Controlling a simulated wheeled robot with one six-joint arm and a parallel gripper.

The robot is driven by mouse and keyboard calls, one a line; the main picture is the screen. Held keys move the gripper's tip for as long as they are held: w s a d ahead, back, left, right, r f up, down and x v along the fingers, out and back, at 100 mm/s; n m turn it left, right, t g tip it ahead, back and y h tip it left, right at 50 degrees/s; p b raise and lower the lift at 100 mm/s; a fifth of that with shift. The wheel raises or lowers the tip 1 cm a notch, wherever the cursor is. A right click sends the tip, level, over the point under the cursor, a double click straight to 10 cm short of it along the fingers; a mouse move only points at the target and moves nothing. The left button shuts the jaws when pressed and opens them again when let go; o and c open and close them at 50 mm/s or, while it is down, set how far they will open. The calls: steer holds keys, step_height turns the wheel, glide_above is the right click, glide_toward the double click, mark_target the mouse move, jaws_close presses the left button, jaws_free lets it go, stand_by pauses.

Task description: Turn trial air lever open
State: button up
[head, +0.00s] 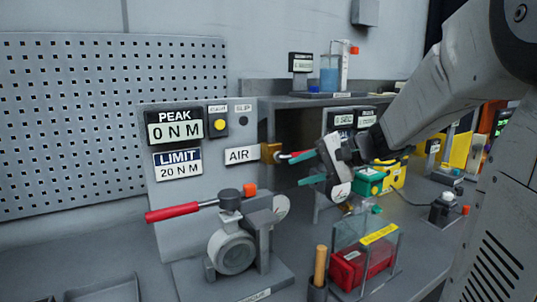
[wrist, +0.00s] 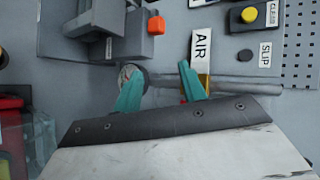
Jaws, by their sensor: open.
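The brass air valve (head: 270,153) sits beside the AIR label (head: 242,155) on the grey panel. A small red bit of the lever (wrist: 183,99) shows beside that finger; the rest is hidden.
A torque fixture (head: 232,250) with a red-handled wrench (head: 172,212) stands front left of the valve. A shelf (head: 300,101) is behind.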

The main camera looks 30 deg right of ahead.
mark_target(296, 155)
steer(key=w+d+r+m+t+h, duration=0.2)
steer(key=w+d+m+t, duration=0.15)
steer(key=d, duration=0.75)
steer(key=shift+t, duration=0.35)
steer(key=x, duration=0.7)
steer(key=shift+w+f, duration=0.2)
steer(key=shift+f, duration=0.05)
steer(key=shift+c, duration=0.3)
jaws_close()
